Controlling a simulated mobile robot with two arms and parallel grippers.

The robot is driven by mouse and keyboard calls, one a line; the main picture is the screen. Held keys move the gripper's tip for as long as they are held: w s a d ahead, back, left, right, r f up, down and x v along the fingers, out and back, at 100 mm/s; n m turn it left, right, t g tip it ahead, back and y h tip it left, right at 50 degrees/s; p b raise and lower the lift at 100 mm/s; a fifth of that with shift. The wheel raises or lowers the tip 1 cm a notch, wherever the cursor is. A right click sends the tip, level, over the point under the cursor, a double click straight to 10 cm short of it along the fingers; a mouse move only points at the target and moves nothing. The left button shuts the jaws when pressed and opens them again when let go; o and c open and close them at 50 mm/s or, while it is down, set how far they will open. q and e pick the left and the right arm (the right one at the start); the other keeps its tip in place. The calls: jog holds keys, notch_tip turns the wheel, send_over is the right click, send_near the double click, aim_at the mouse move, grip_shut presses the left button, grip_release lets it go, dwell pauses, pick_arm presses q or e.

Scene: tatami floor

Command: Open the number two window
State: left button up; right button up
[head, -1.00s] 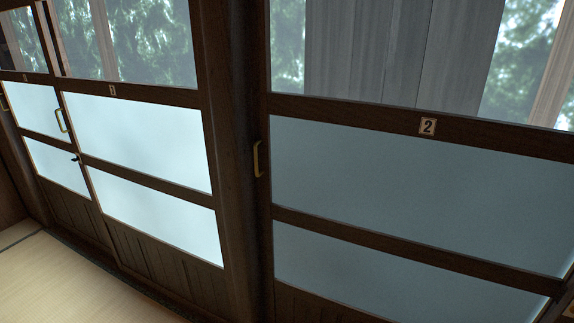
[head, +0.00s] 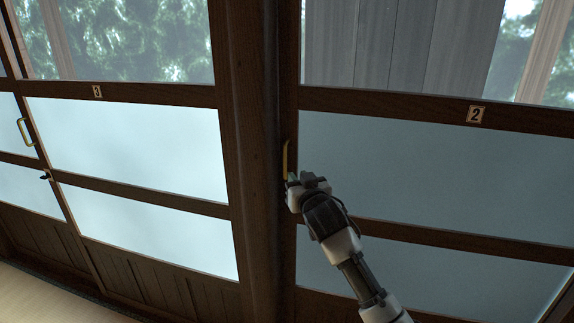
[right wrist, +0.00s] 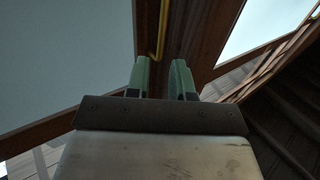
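The number two window (head: 420,165) is a dark wooden sliding panel with frosted panes and a "2" plate (head: 475,115) on its rail. It stands shut against the dark post at its left edge. Its brass handle (head: 286,160) is upright on the left stile; its lower part is hidden behind my right gripper (head: 291,183). In the right wrist view, the green fingers of the gripper (right wrist: 160,78) are apart, and the handle (right wrist: 162,28) runs down to the gap between their tips. I cannot tell whether they touch it. My left gripper is not in view.
A thick dark post (head: 258,150) stands left of the window. Pale tatami floor (head: 45,285) shows at the lower left.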

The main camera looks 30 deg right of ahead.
aim_at(286, 163)
jog(key=x, duration=0.9)
jog(key=shift+w+a+f+p, duration=0.1)
jog(key=shift+w+f+p, duration=0.05)
jog(key=shift+w+p, duration=0.2)
grip_shut()
